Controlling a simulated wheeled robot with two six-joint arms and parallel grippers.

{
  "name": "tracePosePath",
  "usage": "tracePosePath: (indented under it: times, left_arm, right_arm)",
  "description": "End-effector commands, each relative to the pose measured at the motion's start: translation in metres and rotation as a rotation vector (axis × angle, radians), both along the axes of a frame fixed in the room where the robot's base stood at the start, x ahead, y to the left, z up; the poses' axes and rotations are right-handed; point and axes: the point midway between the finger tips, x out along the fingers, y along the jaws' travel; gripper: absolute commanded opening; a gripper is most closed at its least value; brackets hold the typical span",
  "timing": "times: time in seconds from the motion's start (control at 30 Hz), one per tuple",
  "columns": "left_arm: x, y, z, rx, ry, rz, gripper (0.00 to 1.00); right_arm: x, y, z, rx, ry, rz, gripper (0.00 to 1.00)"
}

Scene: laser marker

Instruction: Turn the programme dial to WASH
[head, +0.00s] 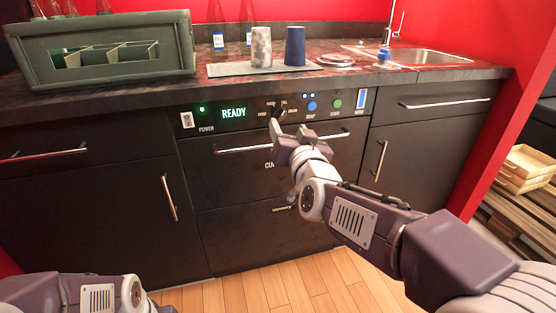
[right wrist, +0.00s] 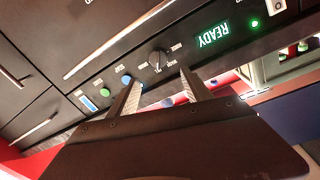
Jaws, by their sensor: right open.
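The programme dial (head: 277,111) is a small dark knob on the control panel, with small labels around it. In the right wrist view the dial (right wrist: 158,58) shows with a light pointer line; I cannot read for sure which label it points at. My right gripper (head: 290,134) is in front of the panel, just below the dial in the head view. In the right wrist view its open fingers (right wrist: 160,88) stand either side of the dial's line, apart from it and empty. My left arm shows at the lower left, but its gripper is out of frame.
The panel has a green READY display (head: 233,113), a power switch (head: 187,120), a blue button (head: 312,106), a green button (head: 337,104) and a blue-lit switch (head: 361,102). A drawer handle (head: 245,149) runs below. Cups and a green crate (head: 100,78) stand on the counter above.

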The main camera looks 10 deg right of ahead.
Motion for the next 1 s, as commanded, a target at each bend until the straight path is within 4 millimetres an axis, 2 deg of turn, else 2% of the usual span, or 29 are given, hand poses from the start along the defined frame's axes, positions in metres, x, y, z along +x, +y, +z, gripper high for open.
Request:
tracePosePath:
  times: [0.03, 0.27, 0.37, 0.5, 0.7, 0.83, 1.0]
  left_arm:
    - [0.0, 0.0, -0.015, 0.0, -0.001, 0.0, 0.0]
    - [0.0, 0.0, -0.014, 0.0, -0.001, 0.0, 0.0]
    - [0.0, 0.0, -0.022, 0.0, -0.001, 0.0, 0.0]
    - [0.0, 0.0, -0.035, 0.0, -0.001, 0.0, 0.0]
    - [0.0, 0.0, -0.043, 0.0, -0.001, 0.0, 0.0]
    - [0.0, 0.0, -0.044, 0.0, -0.001, 0.0, 0.0]
    - [0.0, 0.0, -0.044, 0.0, -0.001, 0.0, 0.0]
  right_arm:
    - [0.0, 0.001, -0.014, 0.0, -0.002, 0.003, 0.58]
    - [0.002, 0.002, -0.013, -0.001, 0.001, 0.004, 0.58]
    - [0.016, 0.001, -0.017, -0.001, 0.002, 0.004, 0.58]
    - [0.047, -0.001, -0.018, -0.002, 0.002, 0.004, 0.58]
    - [0.081, -0.002, -0.015, -0.001, 0.002, 0.004, 0.58]
    - [0.09, -0.003, -0.014, -0.001, 0.001, 0.004, 0.58]
    - [0.091, -0.003, -0.013, -0.001, 0.002, 0.005, 0.58]
